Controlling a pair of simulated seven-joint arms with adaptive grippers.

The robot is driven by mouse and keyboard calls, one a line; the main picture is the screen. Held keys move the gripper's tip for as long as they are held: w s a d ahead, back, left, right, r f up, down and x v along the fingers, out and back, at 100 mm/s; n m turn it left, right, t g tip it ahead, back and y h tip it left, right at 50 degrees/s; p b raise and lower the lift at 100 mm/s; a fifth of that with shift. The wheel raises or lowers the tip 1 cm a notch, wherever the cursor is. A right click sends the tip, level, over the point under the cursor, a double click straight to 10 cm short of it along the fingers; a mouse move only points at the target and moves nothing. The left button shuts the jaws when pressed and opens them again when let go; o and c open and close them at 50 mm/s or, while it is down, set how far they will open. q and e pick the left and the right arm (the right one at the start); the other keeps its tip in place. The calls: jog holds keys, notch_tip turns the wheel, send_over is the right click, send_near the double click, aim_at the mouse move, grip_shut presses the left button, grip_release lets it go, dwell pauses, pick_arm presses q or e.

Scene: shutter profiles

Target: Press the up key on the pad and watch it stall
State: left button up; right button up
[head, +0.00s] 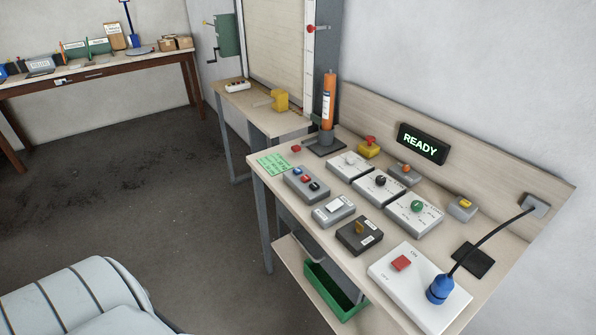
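A grey pad (306,184) with several small coloured keys in a row lies on the near bench, left of centre on its top. The key markings are too small to read, so I cannot tell which one is up. A pale slatted shutter (274,45) stands in a frame behind the benches; its top is cut off by the picture. A black display (423,144) on the bench's back panel reads READY in green. Neither gripper is in view.
Grey boxes with knobs and a white switch cover the bench top (265,176). A white panel (405,297) holds a red button and a blue plug with a black cable. An orange cylinder (328,101) stands at the back left. A green bin (330,290) sits below.

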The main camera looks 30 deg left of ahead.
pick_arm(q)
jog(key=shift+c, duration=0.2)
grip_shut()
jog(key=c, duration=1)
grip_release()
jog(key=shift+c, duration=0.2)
